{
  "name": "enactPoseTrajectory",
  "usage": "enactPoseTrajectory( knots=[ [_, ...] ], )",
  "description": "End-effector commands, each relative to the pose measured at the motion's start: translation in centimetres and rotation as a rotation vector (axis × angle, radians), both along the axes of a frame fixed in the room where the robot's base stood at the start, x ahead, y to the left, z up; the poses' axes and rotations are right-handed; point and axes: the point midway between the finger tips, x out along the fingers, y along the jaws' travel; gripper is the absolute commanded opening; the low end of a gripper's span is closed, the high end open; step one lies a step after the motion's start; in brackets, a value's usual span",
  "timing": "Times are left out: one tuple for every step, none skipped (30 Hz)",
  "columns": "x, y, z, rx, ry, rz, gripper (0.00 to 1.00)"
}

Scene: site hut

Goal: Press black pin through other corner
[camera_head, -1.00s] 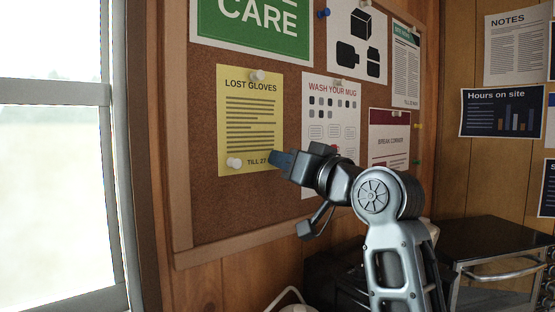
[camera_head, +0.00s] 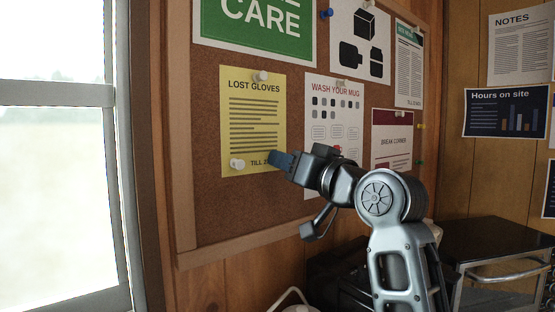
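The yellow "LOST GLOVES" sheet (camera_head: 253,125) hangs on the cork board (camera_head: 230,203). One white pin (camera_head: 260,77) is at its top edge and another white pin (camera_head: 237,163) is at its lower left corner. My gripper (camera_head: 273,159) has its blue-grey tip in front of the sheet's lower right corner and hides that corner. I cannot tell whether the tip touches the paper. No black pin shows; one held at the tip would be hidden. The view does not show whether the fingers are apart.
The "WASH YOUR MUG" sheet (camera_head: 337,100) is just right of the yellow sheet, partly behind my arm. A green sheet (camera_head: 255,27) is above. The window (camera_head: 50,150) is at left.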

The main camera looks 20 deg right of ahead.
Motion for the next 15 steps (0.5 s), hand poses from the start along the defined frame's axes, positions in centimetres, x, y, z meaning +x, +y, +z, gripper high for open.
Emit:
enactPoseTrajectory(
  knots=[
    [0.0,0.0,0.0,0.000,0.000,0.000,0.39],
    [0.0,0.0,0.0,0.000,0.000,0.000,0.41],
    [0.0,0.0,0.0,0.000,0.000,0.000,0.44],
    [0.0,0.0,0.0,0.000,0.000,0.000,0.44],
    [0.0,0.0,0.0,0.000,0.000,0.000,0.44],
    [0.0,0.0,0.0,0.000,0.000,0.000,0.44],
    [0.0,0.0,0.0,0.000,0.000,0.000,0.44],
    [0.0,0.0,0.0,0.000,0.000,0.000,0.44],
    [0.0,0.0,0.0,0.000,0.000,0.000,0.44],
    [-0.1,0.0,0.0,0.000,-0.001,0.000,0.44],
    [-0.1,-0.1,0.0,0.000,-0.001,0.000,0.44],
    [-0.3,-0.2,-0.1,0.000,-0.001,-0.001,0.44],
    [-0.6,-0.2,-0.1,0.001,-0.001,-0.002,0.44],
    [-0.9,-0.3,-0.1,0.000,-0.003,-0.002,0.44],
    [-1.4,-0.5,-0.2,0.000,-0.003,-0.002,0.44]
  ],
)
